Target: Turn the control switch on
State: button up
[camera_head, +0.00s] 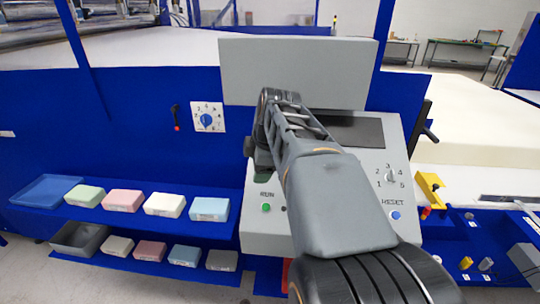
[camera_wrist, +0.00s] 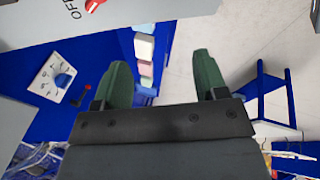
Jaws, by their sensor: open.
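A red switch knob (camera_wrist: 94,4) with the word OFF beside it shows at the top edge of the wrist view, cut off by the frame. Which way it is turned cannot be told. In the head view my arm covers the middle of the grey control panel (camera_head: 258,222), and I cannot see this switch there. My gripper (camera_wrist: 162,68) is open, its two green fingers apart with nothing between them. In the head view its end (camera_head: 262,174) is partly hidden by my arm, near the panel's left edge. The knob lies beyond the left finger in the wrist view, apart from it.
The panel carries a green RUN button (camera_head: 266,208), a blue RESET button (camera_head: 396,215) and a numbered dial (camera_head: 390,176). A blue dial on a white plate (camera_head: 208,118) and a red-handled lever (camera_head: 177,118) are on the blue wall. Foam blocks (camera_head: 165,205) sit on shelves at left.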

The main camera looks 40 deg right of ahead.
jog(key=d+r+n+p, duration=0.2)
jog(key=d+r+n, duration=0.3)
jog(key=d+r, duration=0.15)
jog(key=shift+n+t, duration=0.3)
jog(key=shift+n, duration=0.1)
jog(key=x, duration=0.4)
jog(key=p+x, duration=0.1)
jog(key=x, duration=0.8)
jog(key=shift+d+f+p, duration=0.25)
jog(key=shift+d+p, duration=0.05)
jog(key=shift+d, duration=0.1)
jog(key=c, duration=0.9)
